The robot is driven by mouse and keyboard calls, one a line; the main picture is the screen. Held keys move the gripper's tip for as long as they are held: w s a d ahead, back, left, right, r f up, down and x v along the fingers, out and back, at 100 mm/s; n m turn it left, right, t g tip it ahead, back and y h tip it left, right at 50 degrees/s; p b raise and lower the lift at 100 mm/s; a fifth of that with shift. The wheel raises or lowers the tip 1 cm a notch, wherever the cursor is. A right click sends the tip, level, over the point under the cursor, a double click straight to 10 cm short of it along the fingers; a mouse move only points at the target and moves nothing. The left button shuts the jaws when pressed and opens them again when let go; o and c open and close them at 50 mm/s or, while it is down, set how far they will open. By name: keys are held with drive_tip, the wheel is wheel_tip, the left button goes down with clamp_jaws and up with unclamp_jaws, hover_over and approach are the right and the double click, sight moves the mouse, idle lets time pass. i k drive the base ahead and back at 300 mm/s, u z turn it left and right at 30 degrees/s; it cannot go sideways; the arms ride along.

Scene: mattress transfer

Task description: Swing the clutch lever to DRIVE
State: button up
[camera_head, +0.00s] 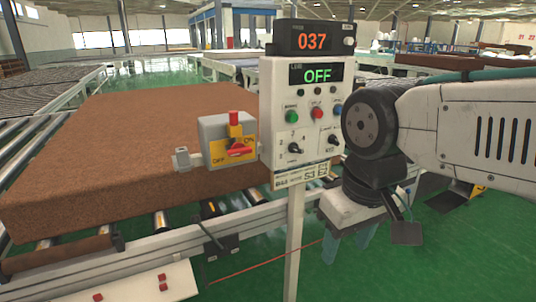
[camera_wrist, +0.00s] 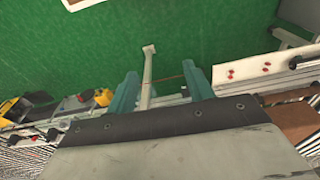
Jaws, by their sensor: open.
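No lever marked DRIVE can be read in either view, so I cannot tell which part is the clutch lever. A grey box with a yellow OFF/ON plate (camera_head: 222,152) carries a red handle (camera_head: 238,152), beside the mattress. The grey control panel (camera_head: 275,120) shows OFF and has coloured buttons and small black switches. My gripper (camera_head: 348,246) points down to the right of the panel's post, with teal fingers apart and nothing seen between them. In the wrist view my gripper (camera_wrist: 162,88) is open, and a pale post (camera_wrist: 147,72) shows between the fingers, farther away.
A brown mattress (camera_head: 130,140) lies on the roller conveyor. The post (camera_head: 295,240) stands just left of my gripper. A thin red line (camera_head: 265,262) crosses low behind it. A black box (camera_head: 222,245) hangs at the conveyor's side. Green floor (camera_head: 440,260) is open at lower right.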

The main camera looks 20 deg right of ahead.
sight(408, 190)
drive_tip(key=z, duration=2.15)
drive_tip(key=i, duration=2)
drive_tip(key=u, duration=0.5)
